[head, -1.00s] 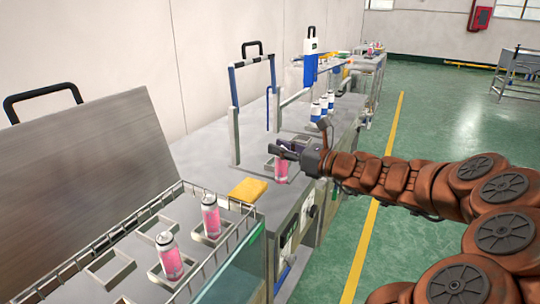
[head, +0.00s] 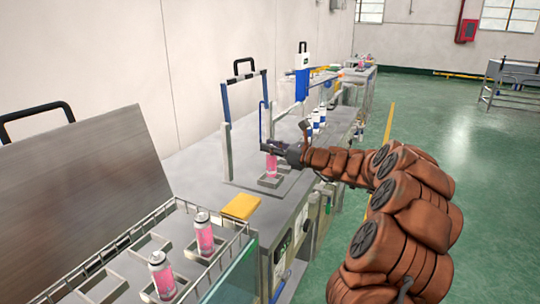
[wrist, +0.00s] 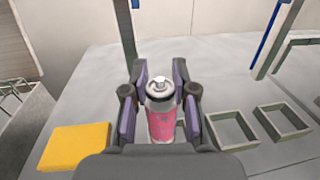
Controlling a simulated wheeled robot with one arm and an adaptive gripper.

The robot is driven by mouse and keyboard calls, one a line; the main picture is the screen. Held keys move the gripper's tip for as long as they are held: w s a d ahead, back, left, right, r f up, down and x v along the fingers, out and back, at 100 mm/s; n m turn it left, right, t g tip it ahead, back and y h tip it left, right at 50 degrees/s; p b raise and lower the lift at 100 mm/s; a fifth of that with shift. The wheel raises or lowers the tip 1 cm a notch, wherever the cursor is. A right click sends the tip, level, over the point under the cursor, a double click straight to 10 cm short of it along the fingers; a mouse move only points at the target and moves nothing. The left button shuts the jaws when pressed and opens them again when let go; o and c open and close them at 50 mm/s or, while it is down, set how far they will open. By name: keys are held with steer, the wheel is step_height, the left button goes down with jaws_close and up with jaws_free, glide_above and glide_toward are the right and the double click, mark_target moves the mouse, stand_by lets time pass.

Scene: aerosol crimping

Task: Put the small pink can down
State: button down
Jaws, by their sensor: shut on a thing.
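The small pink can (wrist: 164,122) is upright between the two purple-padded fingers of my gripper (wrist: 158,97) in the wrist view. In the head view the pink can (head: 271,166) shows below the fingertips of my gripper (head: 276,148), over the grey bench by a square holder (head: 269,182). I cannot tell whether its base touches the bench or holder. In the wrist view two empty square holders lie right of the can, the nearer one (wrist: 232,131) close beside my gripper.
A yellow block (head: 241,206) lies on the bench, left of the can in the wrist view. A metal frame (head: 227,150) stands behind. Two other pink cans (head: 204,234) stand in a wire-edged tray (head: 120,242). Several blue-white cans (head: 316,122) stand farther along.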

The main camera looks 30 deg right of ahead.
mark_target(271, 155)
steer(key=shift+w+d+f, duration=0.1)
steer(key=shift+w+d, duration=0.2)
steer(key=shift+w, duration=0.4)
steer(key=shift+s+f, duration=0.1)
steer(key=shift+f, duration=1.6)
steer(key=c, duration=0.9)
jaws_free()
steer(key=shift+f, duration=0.1)
steer(key=v, duration=1.2)
